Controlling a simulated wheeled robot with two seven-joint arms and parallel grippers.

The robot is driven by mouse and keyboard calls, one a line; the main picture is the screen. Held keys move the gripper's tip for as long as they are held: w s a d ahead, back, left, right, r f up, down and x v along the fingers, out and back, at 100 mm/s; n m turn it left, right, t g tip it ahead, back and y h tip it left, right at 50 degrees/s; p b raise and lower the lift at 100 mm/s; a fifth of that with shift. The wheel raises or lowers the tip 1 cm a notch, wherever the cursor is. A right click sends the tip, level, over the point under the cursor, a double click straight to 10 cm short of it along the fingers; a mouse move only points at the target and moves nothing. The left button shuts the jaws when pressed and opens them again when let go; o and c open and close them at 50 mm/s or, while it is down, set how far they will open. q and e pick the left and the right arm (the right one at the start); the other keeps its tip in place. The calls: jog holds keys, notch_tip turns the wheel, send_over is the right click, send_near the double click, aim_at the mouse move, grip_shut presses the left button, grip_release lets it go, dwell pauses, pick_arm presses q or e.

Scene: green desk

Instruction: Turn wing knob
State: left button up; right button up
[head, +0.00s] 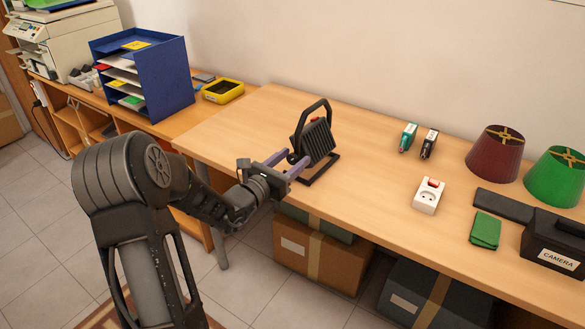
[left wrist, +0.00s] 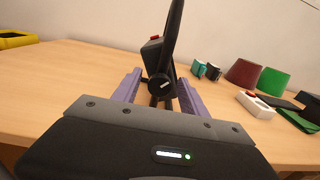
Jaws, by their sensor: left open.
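A black work lamp (head: 318,138) with a ribbed body and a looped handle stands on a flat frame on the wooden desk. In the left wrist view, its round black wing knob (left wrist: 161,86) with a pale mark faces me. My left gripper (head: 282,163) is open at the lamp's left side. In the left wrist view, the purple fingers of the left gripper (left wrist: 160,92) stand on either side of the knob, with a gap on each side. I cannot tell how deep the fingers reach around it. My right gripper is not in view.
A white socket box (head: 428,196), a teal cartridge (head: 408,137) and a dark cartridge (head: 429,143) are right of the lamp. Further right are two lampshades (head: 495,152), a green cloth (head: 485,230) and a camera box (head: 555,243). Boxes (head: 318,255) stand under the desk.

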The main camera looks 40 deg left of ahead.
pick_arm(q)
jog(key=shift+f+m+b, duration=0.25)
jog(key=shift+m+b, duration=0.7)
jog(key=shift+m, duration=0.15)
jog(key=shift+r+m, duration=0.2)
jog(key=shift+m, duration=0.3)
jog(key=shift+c, duration=0.4)
